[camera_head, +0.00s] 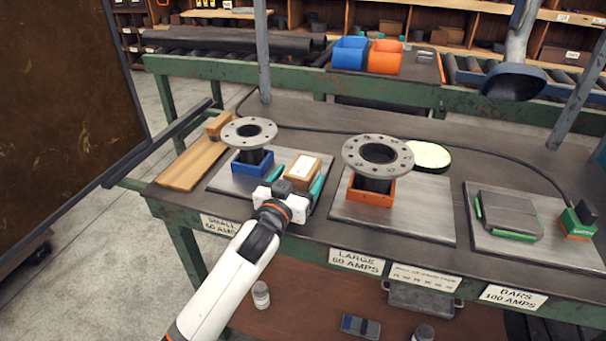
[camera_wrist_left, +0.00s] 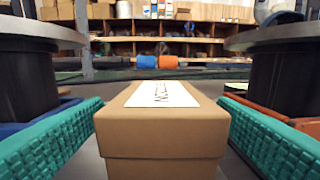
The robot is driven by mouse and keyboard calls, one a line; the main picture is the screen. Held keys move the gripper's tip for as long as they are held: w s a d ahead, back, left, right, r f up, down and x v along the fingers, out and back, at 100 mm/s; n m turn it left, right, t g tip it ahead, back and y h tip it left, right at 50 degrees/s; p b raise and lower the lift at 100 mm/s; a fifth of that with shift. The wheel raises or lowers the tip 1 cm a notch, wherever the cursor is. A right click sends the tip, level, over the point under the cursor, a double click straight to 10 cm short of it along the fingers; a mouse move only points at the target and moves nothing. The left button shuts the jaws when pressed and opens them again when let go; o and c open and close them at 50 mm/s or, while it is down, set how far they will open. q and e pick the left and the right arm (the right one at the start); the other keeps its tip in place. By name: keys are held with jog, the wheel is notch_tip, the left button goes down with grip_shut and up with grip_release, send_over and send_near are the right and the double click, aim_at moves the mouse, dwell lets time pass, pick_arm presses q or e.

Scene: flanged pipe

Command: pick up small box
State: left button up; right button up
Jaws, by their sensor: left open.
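The small box (camera_head: 303,168) is brown cardboard with a white label on top. It sits on a grey metal plate between the two flanged pipes. In the left wrist view the small box (camera_wrist_left: 163,130) is straight ahead, between the two teal finger pads. My left gripper (camera_head: 295,180) is open, reaching in from the front with one finger on each side of the box. The box's far side is hidden. My right gripper is not in view.
A flanged pipe (camera_head: 249,132) in a blue holder (camera_head: 253,168) stands close left of the box. A larger flanged pipe (camera_head: 378,155) in an orange holder (camera_head: 371,194) stands close right. A wooden board (camera_head: 192,166) lies far left. A lamp (camera_head: 514,82) hangs upper right.

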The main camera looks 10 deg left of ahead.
aim_at(303, 170)
pick_arm(q)
jog(key=w, duration=0.3)
jog(key=shift+w+d, duration=0.1)
jog(key=shift+d, duration=0.2)
jog(key=shift+c, duration=0.6)
jog(key=c, duration=1.1)
